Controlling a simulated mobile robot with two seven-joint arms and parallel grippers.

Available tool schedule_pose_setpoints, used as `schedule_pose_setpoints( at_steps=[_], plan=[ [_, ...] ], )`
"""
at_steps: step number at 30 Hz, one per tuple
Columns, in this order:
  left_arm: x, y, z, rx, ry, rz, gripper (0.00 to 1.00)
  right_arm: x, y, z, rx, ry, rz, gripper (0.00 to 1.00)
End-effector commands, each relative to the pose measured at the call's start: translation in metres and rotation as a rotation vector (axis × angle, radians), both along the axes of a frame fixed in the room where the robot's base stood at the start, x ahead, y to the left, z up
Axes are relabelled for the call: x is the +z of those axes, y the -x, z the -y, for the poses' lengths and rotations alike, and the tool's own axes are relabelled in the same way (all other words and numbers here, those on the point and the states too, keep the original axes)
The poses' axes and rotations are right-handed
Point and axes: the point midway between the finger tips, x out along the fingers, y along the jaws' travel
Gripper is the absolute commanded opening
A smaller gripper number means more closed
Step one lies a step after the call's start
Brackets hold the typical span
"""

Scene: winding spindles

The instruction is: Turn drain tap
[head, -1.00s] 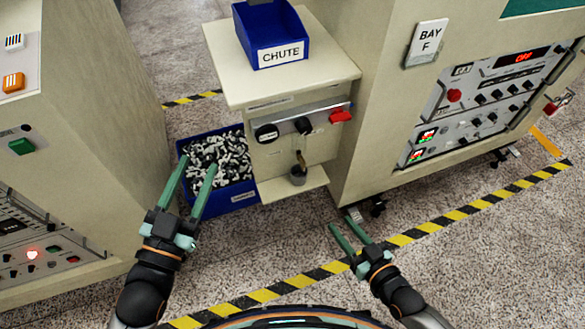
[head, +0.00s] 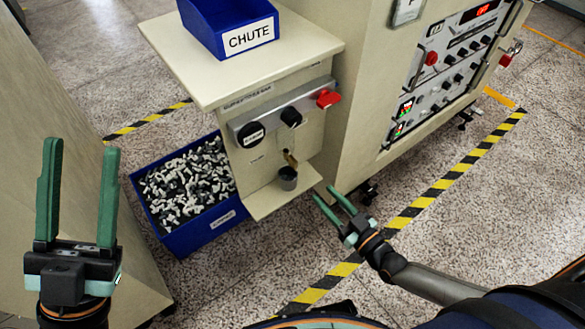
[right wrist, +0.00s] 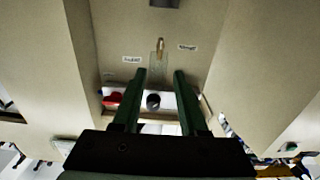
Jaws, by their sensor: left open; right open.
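The drain tap looks to be the small brass tap (head: 289,158) on the front of the cream cabinet (head: 300,84), above a grey cup (head: 288,178) on a small ledge. It also shows in the right wrist view (right wrist: 160,46), which sees the panel upside down. My right gripper (head: 323,192) is open and empty, to the right of the ledge and apart from the tap. In the right wrist view its fingers (right wrist: 160,74) point toward the panel. My left gripper (head: 82,146) is open and empty at the far left, well away from the tap.
A blue chute bin (head: 205,32) sits on top. A blue crate (head: 212,230) of small parts stands left of the ledge. A larger cabinet (head: 366,70) stands right.

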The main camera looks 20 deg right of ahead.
Motion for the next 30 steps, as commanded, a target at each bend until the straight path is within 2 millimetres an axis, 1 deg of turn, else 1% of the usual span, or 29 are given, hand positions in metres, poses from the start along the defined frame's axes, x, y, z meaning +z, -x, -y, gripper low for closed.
schedule_pose_setpoints(
  at_steps=[5,12,15,18,24,30],
  plan=[
    [-0.009,0.0,0.001,-0.008,0.006,-0.007,0.5,-0.001,-0.027,-0.01,0.0,-0.003,0.003,0.42],
    [-0.025,-0.001,0.002,-0.023,0.017,-0.019,0.5,-0.001,-0.074,-0.028,0.001,-0.002,0.003,0.42],
    [-0.03,-0.001,0.002,-0.03,0.023,-0.024,0.5,-0.001,-0.09,-0.033,0.0,-0.003,0.002,0.42],
    [-0.033,-0.001,0.002,-0.034,0.028,-0.028,0.5,-0.001,-0.101,-0.038,0.0,-0.003,0.001,0.42],
    [-0.036,-0.002,0.003,-0.038,0.033,-0.032,0.5,0.0,-0.112,-0.042,0.002,-0.002,-0.002,0.42],
    [-0.035,-0.002,0.003,-0.039,0.033,-0.034,0.5,0.001,-0.113,-0.042,0.001,-0.002,-0.002,0.42]
  ],
)
